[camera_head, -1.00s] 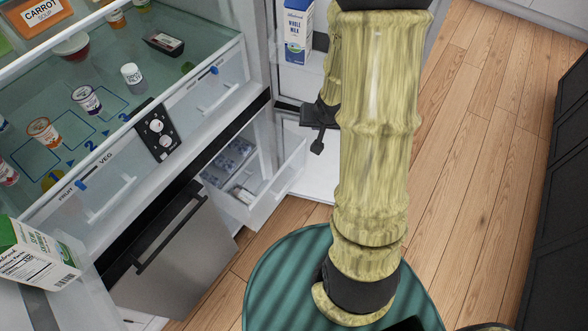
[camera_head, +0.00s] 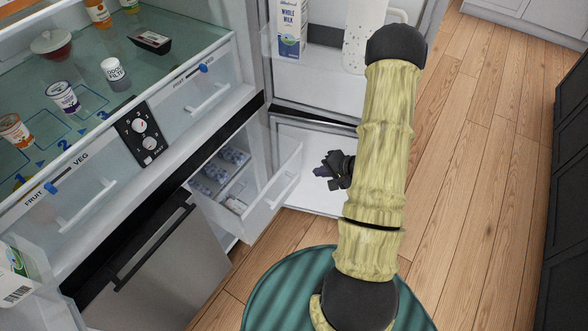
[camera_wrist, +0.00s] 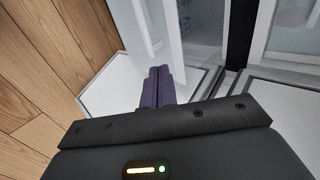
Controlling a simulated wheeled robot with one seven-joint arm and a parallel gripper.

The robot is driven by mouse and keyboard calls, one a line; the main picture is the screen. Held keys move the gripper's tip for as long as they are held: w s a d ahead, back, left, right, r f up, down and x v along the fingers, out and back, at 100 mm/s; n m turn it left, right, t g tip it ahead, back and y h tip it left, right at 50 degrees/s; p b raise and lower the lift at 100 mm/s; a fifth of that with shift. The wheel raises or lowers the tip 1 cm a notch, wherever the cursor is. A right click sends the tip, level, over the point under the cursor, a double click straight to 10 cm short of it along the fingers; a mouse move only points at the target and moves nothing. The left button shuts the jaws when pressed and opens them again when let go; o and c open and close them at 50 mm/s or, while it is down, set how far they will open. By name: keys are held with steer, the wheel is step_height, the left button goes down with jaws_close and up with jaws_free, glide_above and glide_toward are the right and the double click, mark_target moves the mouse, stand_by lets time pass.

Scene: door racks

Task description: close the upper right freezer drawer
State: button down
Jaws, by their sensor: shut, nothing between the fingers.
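The upper right freezer drawer (camera_head: 264,200) is pulled out below the fridge compartment, a pale see-through bin with packaged items (camera_head: 229,168) inside. Its white front edge also shows in the wrist view (camera_wrist: 141,24). My gripper (camera_head: 322,170) is to the right of the drawer front, apart from it, between the drawer and the open freezer door (camera_head: 300,177). In the wrist view its dark fingers (camera_wrist: 158,78) are together and hold nothing. The lower part of the drawer front is partly hidden from the wrist by my gripper.
The fridge doors stand open, with a milk carton (camera_head: 290,28) in the right door. A closed steel left freezer door (camera_head: 150,275) is beside the drawer. Wood floor (camera_head: 480,180) is clear at the right, up to dark cabinets (camera_head: 568,200).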

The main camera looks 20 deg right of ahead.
mark_target(283, 169)
steer(key=x, duration=0.4)
steer(key=w+r+x, duration=0.1)
steer(key=x, duration=0.3)
steer(key=a+x, duration=0.1)
steer(key=x, duration=0.3)
steer(key=shift+w+r, duration=0.25)
steer(key=shift+w+a, duration=0.15)
steer(key=shift+w, duration=0.15)
steer(key=shift+w, duration=0.1)
